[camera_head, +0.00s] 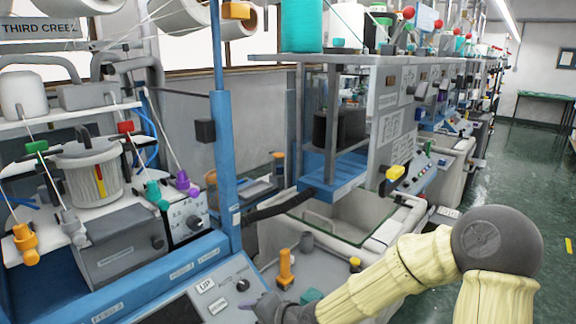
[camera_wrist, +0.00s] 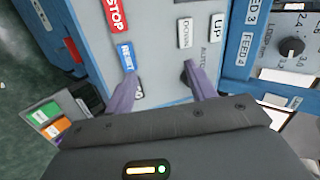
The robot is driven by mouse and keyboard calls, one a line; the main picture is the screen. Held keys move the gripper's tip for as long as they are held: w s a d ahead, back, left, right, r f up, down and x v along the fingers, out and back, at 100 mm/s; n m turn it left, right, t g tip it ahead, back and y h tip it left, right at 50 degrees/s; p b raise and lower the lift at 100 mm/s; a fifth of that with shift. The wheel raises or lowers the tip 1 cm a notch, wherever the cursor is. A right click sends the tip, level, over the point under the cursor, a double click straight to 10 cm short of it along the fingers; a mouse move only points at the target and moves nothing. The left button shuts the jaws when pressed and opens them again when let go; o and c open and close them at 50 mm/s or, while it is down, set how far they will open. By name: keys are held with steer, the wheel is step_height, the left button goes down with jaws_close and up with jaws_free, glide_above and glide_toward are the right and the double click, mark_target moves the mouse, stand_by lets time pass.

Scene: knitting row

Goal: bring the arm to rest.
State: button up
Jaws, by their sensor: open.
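My arm, in a cream sleeve with a grey joint, reaches in from the lower right of the head view. I cannot tell whether the fingers touch the panel.
A grey bin (camera_head: 325,222) stands behind the arm. An orange post (camera_head: 286,268) rises near the gripper. A blue upright (camera_head: 224,140) and a yarn machine (camera_head: 125,255) stand to the left. The green aisle floor (camera_head: 515,165) at right looks clear.

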steer(key=s+d+f+n+g+h+p, duration=0.2)
steer(key=s+d+n+h, duration=0.3)
steer(key=d, duration=0.6)
steer(key=s+d+r+n+g+h+p, duration=0.1)
steer(key=s+d+r+g+h, duration=0.1)
steer(key=s+d+r, duration=0.3)
steer(key=s+d+h, duration=0.1)
steer(key=s+d, duration=0.2)
steer(key=d, duration=0.4)
steer(key=shift+s+d+r+n+h, duration=0.2)
steer(key=shift+s+r+n+h, duration=0.1)
steer(key=shift+r+h, duration=0.1)
steer(key=shift+c, duration=0.2)
steer(key=c, duration=0.3)
steer(key=shift+w, duration=0.15)
steer(key=shift+c, duration=0.3)
